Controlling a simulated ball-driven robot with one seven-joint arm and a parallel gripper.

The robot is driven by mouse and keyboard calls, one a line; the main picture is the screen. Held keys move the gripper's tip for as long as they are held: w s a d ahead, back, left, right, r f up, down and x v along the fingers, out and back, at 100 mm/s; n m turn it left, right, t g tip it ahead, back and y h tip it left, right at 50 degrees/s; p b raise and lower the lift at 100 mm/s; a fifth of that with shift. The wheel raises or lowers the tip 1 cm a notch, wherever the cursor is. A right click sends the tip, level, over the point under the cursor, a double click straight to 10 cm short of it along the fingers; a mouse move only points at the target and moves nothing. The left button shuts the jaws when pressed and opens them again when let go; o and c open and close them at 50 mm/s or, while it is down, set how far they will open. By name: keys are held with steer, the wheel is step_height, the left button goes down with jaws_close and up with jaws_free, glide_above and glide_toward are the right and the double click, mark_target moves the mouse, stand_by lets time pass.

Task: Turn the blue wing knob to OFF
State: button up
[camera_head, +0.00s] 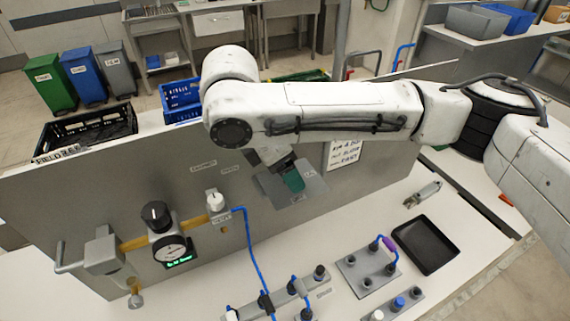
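My gripper (283,170) is at the upright grey panel (150,180), in front of a lighter metal plate (315,188) fixed there. A dark teal piece shows at its tip; I cannot tell whether it is a fingertip or something between the fingers. No blue wing knob shows clearly. The gripper covers the middle of the plate, so a knob there is hidden. A small label sits at the plate's upper right, too small to read. Whether the fingers are open or shut does not show.
A black dial (155,215), a round gauge (170,249) and a white knob (215,202) sit left on the panel. A small block carries a blue round cap (398,303) at the bottom. A black tray (425,245) and pliers (423,194) lie right on the white bench.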

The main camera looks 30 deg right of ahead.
steer(key=o, duration=1.1)
steer(key=shift+c, duration=0.2)
